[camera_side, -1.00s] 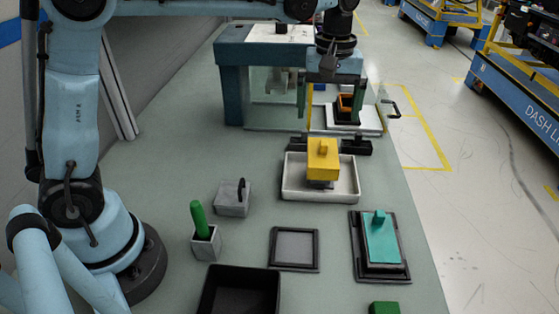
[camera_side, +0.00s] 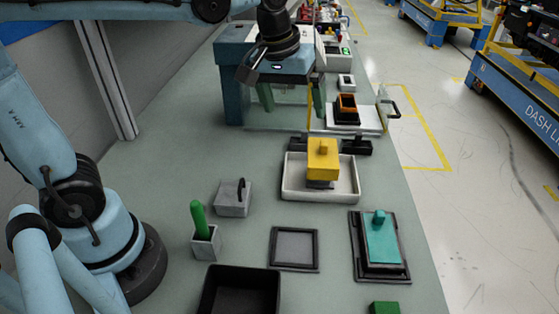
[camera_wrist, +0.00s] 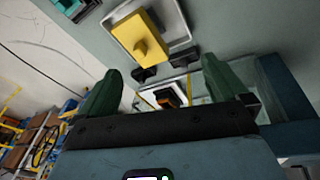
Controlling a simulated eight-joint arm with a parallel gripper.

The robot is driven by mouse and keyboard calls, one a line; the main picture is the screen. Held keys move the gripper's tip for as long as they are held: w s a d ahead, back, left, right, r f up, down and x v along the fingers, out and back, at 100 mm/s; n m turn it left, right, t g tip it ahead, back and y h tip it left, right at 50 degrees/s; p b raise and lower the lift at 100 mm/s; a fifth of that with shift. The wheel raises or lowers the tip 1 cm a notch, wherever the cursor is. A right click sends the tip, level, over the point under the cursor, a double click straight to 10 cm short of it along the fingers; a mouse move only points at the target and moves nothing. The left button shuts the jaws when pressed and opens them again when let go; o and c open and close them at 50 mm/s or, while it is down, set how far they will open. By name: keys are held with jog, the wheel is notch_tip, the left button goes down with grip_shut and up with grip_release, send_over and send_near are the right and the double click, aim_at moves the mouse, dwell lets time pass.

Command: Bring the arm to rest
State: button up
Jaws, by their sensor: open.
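My gripper (camera_side: 291,98) hangs over the far part of the bench, in front of the blue press-like frame. Its two green fingers are wide apart and nothing is between them. In the wrist view the open fingers of my gripper (camera_wrist: 160,84) show at left and right. Beyond them lie a yellow block with a knob (camera_wrist: 140,40) and a small orange-and-black part (camera_wrist: 170,98). In the side view the yellow block (camera_side: 322,155) stands in a white tray (camera_side: 348,187), apart from my gripper.
The orange-topped part (camera_side: 346,103) sits on a white plate by the blue frame (camera_side: 232,90). A teal block (camera_side: 381,238), an empty black frame (camera_side: 294,264), a grey holder with a green peg (camera_side: 198,218) and a black bin (camera_side: 215,300) stand nearer.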

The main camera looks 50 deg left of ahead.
jog(key=s+a+f+m+t, duration=0.3)
jog(key=s+f+m+t, duration=0.1)
jog(key=s, duration=0.4)
jog(key=shift+s+f+m, duration=0.35)
jog(key=shift+f+m, duration=0.25)
jog(key=shift+a, duration=0.1)
